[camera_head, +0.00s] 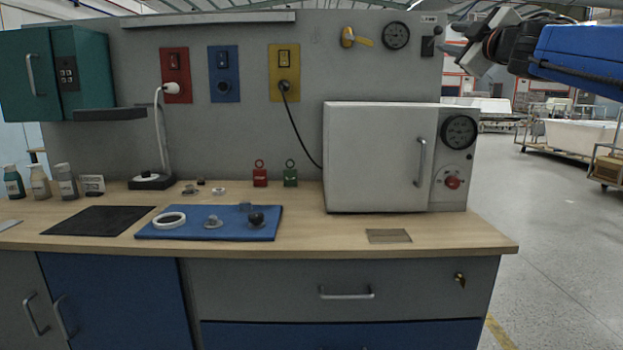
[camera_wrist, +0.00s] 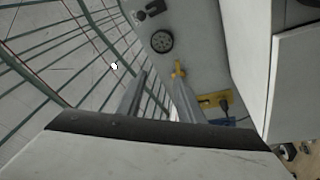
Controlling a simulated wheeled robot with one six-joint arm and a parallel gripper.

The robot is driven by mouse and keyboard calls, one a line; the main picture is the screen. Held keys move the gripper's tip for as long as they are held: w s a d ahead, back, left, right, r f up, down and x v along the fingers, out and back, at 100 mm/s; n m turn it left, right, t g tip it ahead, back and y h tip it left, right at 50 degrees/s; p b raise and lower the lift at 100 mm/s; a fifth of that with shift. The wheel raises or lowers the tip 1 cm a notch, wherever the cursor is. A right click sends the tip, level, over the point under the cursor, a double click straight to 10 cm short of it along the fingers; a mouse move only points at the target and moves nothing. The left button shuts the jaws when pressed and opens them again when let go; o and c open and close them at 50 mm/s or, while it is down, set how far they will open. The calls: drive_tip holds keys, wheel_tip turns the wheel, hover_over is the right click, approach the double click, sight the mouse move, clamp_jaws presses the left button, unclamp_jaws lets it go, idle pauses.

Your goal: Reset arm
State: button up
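My arm (camera_head: 585,50), blue and black, reaches in from the upper right of the head view. My gripper (camera_head: 455,52) is raised in the air, well above the bench, near the right end of the grey back panel. In the wrist view, its two fingers (camera_wrist: 160,78) stand apart with nothing between them. Beyond them are the panel's round gauge (camera_wrist: 162,41) and yellow lever (camera_wrist: 179,68). My gripper touches nothing that I can see.
A white oven-like box (camera_head: 372,155) with its door shut stands on the wooden bench (camera_head: 300,240). A blue mat (camera_head: 180,233) holds a white ring and small parts. Red (camera_head: 260,177) and green (camera_head: 290,177) padlocks stand behind.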

drive_tip(key=s+d+f+m+g+h, duration=0.25)
drive_tip(key=s+f+m, duration=0.2)
drive_tip(key=f, duration=0.65)
drive_tip(key=s+d+f+m+g+h, duration=0.1)
drive_tip(key=s+f+m+g+h, duration=0.2)
drive_tip(key=s+f, duration=0.5)
drive_tip(key=s+d+f+m+g+h, duration=0.25)
drive_tip(key=f+m, duration=0.25)
drive_tip(key=f, duration=0.8)
drive_tip(key=s+a+f+g+y, duration=0.2)
drive_tip(key=s+a+f, duration=0.3)
drive_tip(key=s+f, duration=0.6)
drive_tip(key=s+a+f+g+y, duration=0.3)
drive_tip(key=s+a+f+g, duration=0.2)
drive_tip(key=s+f, duration=0.6)
wheel_tip(320, 180, down, 6)
drive_tip(key=shift+s+m+g, duration=0.3)
drive_tip(key=shift+m, duration=0.15)
drive_tip(key=shift+r, duration=0.1)
